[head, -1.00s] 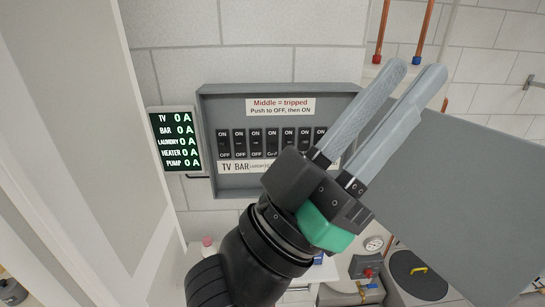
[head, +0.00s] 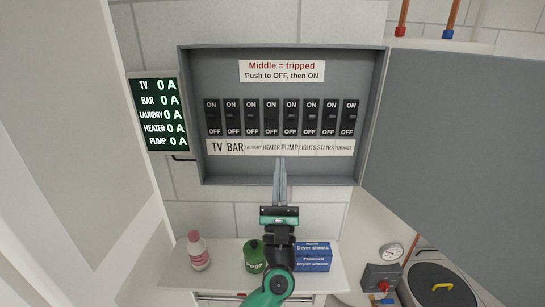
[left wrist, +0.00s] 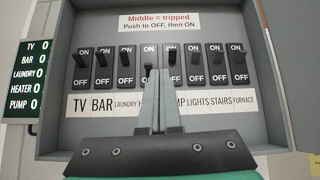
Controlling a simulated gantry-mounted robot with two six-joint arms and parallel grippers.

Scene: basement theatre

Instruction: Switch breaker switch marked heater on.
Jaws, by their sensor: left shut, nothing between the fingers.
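The grey breaker panel (head: 195,100) is open on the wall, with a row of black switches over a label strip (head: 225,147). The heater switch (head: 271,117) is fourth from the left. In the left wrist view its lever (left wrist: 148,68) sits lower than those of its neighbours, with ON uncovered above it. My left gripper (head: 280,162) points up at the panel, fingers shut and empty. In the left wrist view its fingertips (left wrist: 155,75) are just below the heater lever and hide part of the heater label; I cannot tell whether they touch it. My right gripper is out of view.
A lit display (head: 160,115) left of the panel reads 0 A for heater and the others. The panel door (head: 455,140) stands open to the right. Below are a pink-capped bottle (head: 197,250), a green container (head: 254,257) and a blue dryer-sheet box (head: 314,257).

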